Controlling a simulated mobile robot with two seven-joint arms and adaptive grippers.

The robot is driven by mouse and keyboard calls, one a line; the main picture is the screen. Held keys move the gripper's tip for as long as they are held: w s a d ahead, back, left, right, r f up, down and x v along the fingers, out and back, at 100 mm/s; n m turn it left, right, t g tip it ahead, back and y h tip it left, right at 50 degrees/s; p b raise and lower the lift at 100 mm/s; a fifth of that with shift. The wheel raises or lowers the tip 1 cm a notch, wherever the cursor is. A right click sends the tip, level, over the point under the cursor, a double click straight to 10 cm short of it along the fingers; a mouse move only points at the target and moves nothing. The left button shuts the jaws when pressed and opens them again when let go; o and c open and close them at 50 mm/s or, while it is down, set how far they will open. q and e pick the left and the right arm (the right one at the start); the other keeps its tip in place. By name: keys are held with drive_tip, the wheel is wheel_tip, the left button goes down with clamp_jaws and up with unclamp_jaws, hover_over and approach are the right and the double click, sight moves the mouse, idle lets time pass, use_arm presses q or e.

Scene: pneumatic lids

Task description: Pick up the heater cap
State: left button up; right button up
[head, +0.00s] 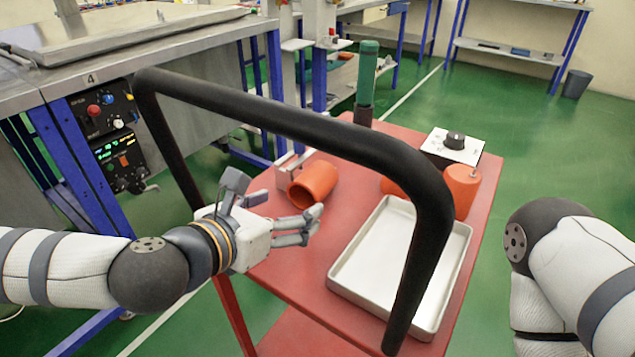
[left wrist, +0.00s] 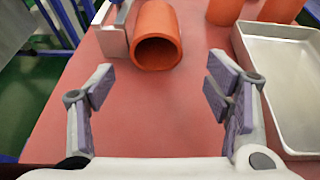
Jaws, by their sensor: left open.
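An orange hollow cylinder (head: 315,182), which looks like the heater cap, lies on its side on the red cart top. Its open end faces my left gripper in the left wrist view (left wrist: 156,35). My left gripper (head: 280,208) is open and empty, low over the cart, with the cylinder ahead of its fingers and apart from them. In the left wrist view the gap between the fingertips (left wrist: 162,86) shows only bare red surface. My right arm shows at the right edge, but its gripper is out of view.
A black handle bar (head: 290,118) arches over the cart. A metal bracket (left wrist: 114,38) stands close left of the cylinder. A silver tray (head: 448,270) lies to the right. More orange pieces (head: 461,190), a knobbed box (head: 453,148) and a green-topped post (head: 366,75) stand farther back.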

sight(300, 213)
use_arm(q)
drive_tip(key=x, duration=0.5)
drive_tip(key=shift+w+r, duration=0.15)
drive_tip(key=shift+w, duration=0.25)
drive_tip(key=c, duration=1.2)
use_arm(e)
drive_tip(key=shift+f, duration=0.1)
use_arm(q)
wheel_tip(300, 213, up, 10)
drive_tip(key=p, duration=0.1)
use_arm(e)
drive_tip(key=shift+w+r+t, duration=0.3)
drive_tip(key=shift+w+r, duration=0.65)
drive_tip(key=shift+r, duration=0.1)
